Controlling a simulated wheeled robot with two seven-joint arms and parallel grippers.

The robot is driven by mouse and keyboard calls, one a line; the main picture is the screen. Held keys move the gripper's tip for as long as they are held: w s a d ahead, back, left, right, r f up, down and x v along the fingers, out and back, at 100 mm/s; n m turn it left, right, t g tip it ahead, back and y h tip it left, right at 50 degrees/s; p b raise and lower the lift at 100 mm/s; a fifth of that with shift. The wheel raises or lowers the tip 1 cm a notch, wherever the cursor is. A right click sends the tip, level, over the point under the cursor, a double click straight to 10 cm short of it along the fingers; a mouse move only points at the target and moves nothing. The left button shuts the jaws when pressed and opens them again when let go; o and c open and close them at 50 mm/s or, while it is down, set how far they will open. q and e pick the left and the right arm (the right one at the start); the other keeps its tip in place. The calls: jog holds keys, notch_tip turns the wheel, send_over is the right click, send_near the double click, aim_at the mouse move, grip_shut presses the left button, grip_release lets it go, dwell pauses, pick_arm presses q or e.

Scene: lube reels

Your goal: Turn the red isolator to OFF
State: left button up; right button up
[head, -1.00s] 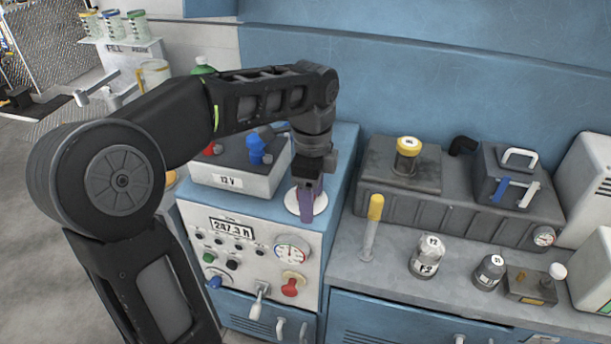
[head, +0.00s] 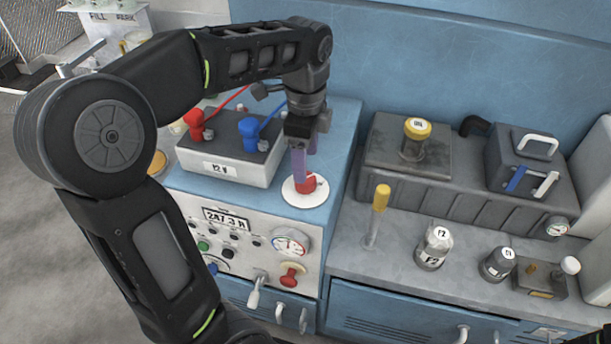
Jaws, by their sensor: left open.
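A red knob (head: 309,184) sits on a round white plate (head: 296,199) on top of the blue cabinet, near its front right corner. Part of the knob is hidden behind a purple finger. My left gripper (head: 305,168) points down over this knob, with its jaws open and its fingertips close around or just above it. I cannot tell whether they touch it. A second red handle (head: 290,276), on a yellowish base, is on the cabinet's front panel below the gauge. Any ON or OFF marks are too small to read.
A 12 V battery (head: 222,169) with red and blue clamps stands left of my gripper. A gauge (head: 291,242) and small knobs fill the front panel. On the right bench are a yellow-topped lever (head: 380,203), weights and a dark tank (head: 420,190).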

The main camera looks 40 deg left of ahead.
pick_arm(q)
notch_tip(320, 180, down, 6)
jog(key=shift+f, duration=0.2)
jog(key=c, duration=1.4)
